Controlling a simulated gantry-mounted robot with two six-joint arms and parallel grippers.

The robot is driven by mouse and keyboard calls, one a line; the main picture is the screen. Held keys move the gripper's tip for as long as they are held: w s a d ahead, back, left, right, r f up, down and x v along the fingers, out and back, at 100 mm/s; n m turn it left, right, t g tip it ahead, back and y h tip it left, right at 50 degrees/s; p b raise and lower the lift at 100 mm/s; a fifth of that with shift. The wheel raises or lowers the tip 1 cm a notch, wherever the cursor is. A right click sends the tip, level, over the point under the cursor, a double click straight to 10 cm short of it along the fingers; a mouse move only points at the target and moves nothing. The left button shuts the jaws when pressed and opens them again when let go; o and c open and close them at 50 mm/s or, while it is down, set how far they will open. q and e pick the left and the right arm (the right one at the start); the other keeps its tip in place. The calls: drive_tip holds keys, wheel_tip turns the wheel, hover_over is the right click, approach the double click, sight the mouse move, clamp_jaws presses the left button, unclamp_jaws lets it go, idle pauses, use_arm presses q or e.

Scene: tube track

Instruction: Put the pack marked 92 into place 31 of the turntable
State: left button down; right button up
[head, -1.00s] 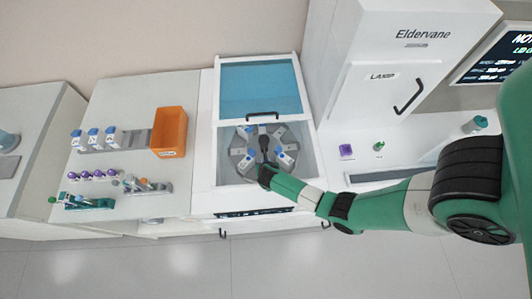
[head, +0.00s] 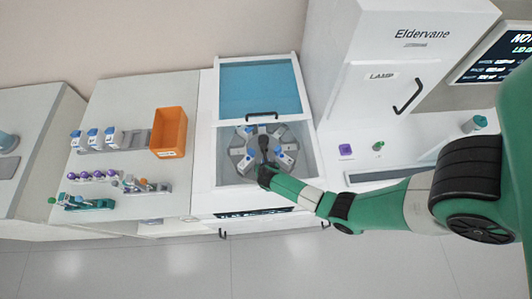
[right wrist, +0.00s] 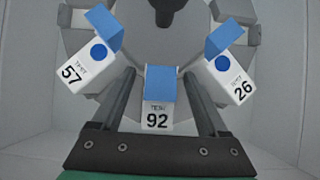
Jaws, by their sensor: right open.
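The pack marked 92 (right wrist: 157,118), white with a blue top, is in the lower middle of the right wrist view. My right gripper (right wrist: 158,78) is open, with one finger on each side of this pack. I cannot tell whether the fingers touch it. In the head view my right gripper (head: 264,158) reaches down over the grey turntable (head: 240,153), inside the open-topped white machine. Packs marked 57 (right wrist: 84,75) and 26 (right wrist: 232,80) stand to either side of pack 92. No place number 31 is readable. My left gripper is not in view.
The machine's walls surround the turntable, and a blue lid panel (head: 262,88) is behind it. To the left are an orange bin (head: 169,132), a row of blue-topped packs (head: 94,138) and tube racks (head: 90,203). A tall white cabinet (head: 400,60) stands right.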

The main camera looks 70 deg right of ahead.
drive_tip(key=p+v, duration=0.4)
drive_tip(key=v, duration=0.7)
drive_tip(key=shift+r, duration=0.15)
